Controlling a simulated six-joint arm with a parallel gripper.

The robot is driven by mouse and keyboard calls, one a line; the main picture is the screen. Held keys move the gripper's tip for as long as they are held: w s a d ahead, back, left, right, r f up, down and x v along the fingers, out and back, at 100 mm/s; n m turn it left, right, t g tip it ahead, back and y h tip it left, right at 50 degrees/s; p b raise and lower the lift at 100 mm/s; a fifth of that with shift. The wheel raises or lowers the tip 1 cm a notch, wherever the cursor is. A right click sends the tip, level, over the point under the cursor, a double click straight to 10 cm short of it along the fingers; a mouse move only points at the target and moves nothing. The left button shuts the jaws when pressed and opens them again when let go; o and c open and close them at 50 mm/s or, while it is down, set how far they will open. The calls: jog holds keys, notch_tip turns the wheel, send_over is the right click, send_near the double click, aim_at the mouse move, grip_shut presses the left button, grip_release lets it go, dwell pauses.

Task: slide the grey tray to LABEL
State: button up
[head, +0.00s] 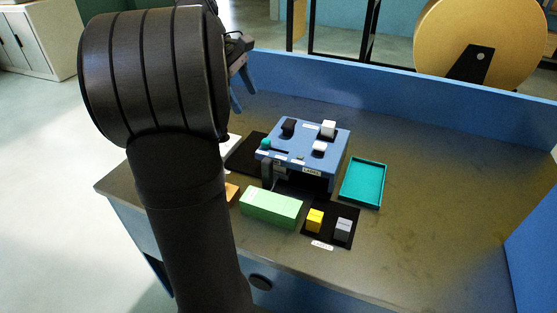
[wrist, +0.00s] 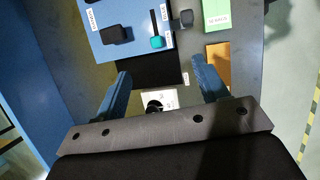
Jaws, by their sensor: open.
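I cannot make out a grey tray in either view. The only clear tray is teal (head: 362,181), lying to the right of a blue stand (head: 335,150). A small sign reading LABEL (head: 312,170) is on the stand's front edge, above a dark opening. My gripper (head: 241,92) is up at the left, behind my arm, above the table. In the wrist view my gripper (wrist: 162,90) is open, its two blue fingers apart. A white square piece with a dark round part (wrist: 157,100) shows between and below them, and nothing is held.
The stand's top carries black and white blocks and a teal knob (head: 265,143) at a dark slot. In front are a green box (head: 270,207), a yellow block (head: 315,220) and a grey block (head: 343,229) on a black mat. The table's right side is clear; a blue wall (head: 400,78) runs behind.

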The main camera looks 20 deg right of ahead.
aim_at(272, 174)
jog(key=shift+g+y, duration=0.4)
jog(key=shift+g, duration=0.2)
jog(key=s+f, duration=0.1)
jog(key=s, duration=0.1)
jog(key=s+a+f, duration=0.1)
jog(key=s+f, duration=0.1)
jog(key=c, duration=0.7)
jog(key=shift+o, duration=0.2)
jog(key=x, duration=1.6)
jog(key=shift+f, duration=0.4)
